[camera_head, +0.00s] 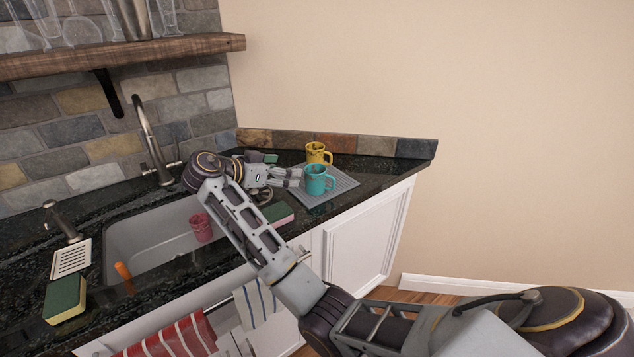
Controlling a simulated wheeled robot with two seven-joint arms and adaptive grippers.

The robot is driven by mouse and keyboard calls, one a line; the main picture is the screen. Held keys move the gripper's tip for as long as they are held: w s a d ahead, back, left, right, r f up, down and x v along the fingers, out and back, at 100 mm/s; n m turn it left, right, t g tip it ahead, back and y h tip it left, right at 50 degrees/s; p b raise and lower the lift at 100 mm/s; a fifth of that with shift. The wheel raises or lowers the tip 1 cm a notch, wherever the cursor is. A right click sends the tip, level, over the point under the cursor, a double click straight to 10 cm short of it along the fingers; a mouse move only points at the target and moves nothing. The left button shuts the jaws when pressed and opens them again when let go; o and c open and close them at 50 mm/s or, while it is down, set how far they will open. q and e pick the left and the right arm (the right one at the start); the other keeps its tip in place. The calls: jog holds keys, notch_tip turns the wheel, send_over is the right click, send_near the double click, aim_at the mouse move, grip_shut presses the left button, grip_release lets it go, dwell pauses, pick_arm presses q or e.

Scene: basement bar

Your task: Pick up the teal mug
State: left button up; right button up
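The teal mug (316,180) stands upright on a grey ribbed drying mat (338,194) on the dark counter, right of the sink. Its handle points right. My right gripper (293,177) is just left of the mug, with its fingers pointing at the mug's side. The fingertips look very close to the mug; whether they touch it is not clear. The spacing of the fingers is too small to make out. My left gripper is out of view.
A yellow mug (318,153) stands just behind the teal one. A pink cup (201,227) is in the sink (150,238). A green and pink sponge (277,213) lies left of the mat. The tall faucet (150,140) rises behind the sink. A wooden shelf (120,56) with glassware hangs above.

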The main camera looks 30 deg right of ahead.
jog(key=shift+d, duration=0.1)
send_near(322, 171)
jog(key=shift+w+d+f, duration=0.1)
jog(key=shift+w+d, duration=0.1)
jog(key=shift+d, duration=0.3)
jog(key=shift+w+d+f, duration=0.1)
jog(key=shift+w+d, duration=0.05)
jog(key=shift+d, duration=0.3)
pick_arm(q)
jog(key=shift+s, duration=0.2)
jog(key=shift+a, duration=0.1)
pick_arm(e)
jog(key=shift+d+f, duration=0.2)
jog(key=shift+d, duration=0.25)
jog(key=x, duration=0.2)
jog(key=shift+d+f, duration=0.25)
jog(key=shift+d, duration=0.1)
jog(key=shift+w+d+f, duration=0.15)
jog(key=shift+d+f, duration=0.15)
jog(key=shift+d, duration=0.25)
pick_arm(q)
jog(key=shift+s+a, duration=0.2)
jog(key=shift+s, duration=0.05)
